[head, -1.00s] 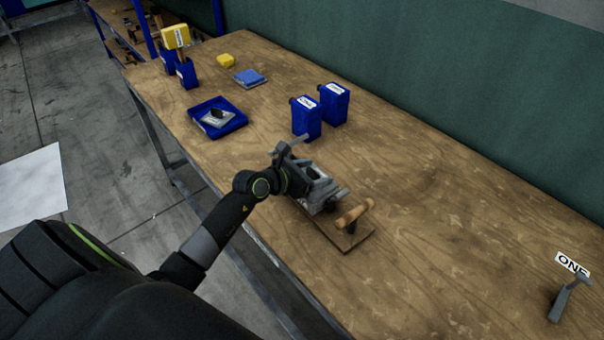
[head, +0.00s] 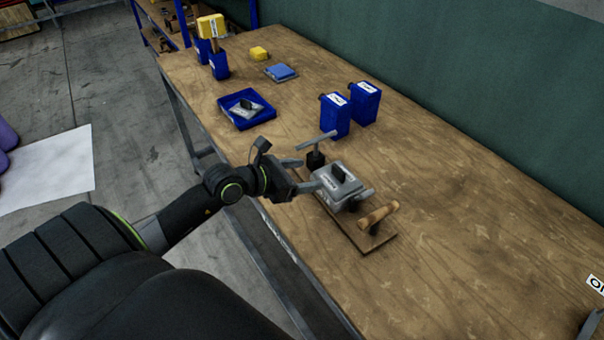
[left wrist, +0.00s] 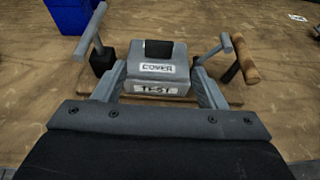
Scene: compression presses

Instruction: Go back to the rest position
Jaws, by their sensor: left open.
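The press stands near the front edge of the table, on a wooden base board (head: 360,238). Its grey block (head: 338,185) has a black knob on top, and in the left wrist view its labels (left wrist: 157,68) read COVER and TEST. A grey T-handle (head: 316,141) stands at its far side and a wooden handle (head: 377,216) at its near side. My left gripper (head: 303,175) is open and empty, just left of the block. In the left wrist view its fingers (left wrist: 158,87) point at the block, one toward either side; contact cannot be told. My right gripper is not in view.
Two blue containers (head: 336,116) stand behind the press. A blue tray (head: 232,118) with a grey piece, a blue block (head: 281,71) and a yellow block (head: 259,53) lie farther left. A grey handle (head: 592,325) is at lower right. The table's right half is mostly clear.

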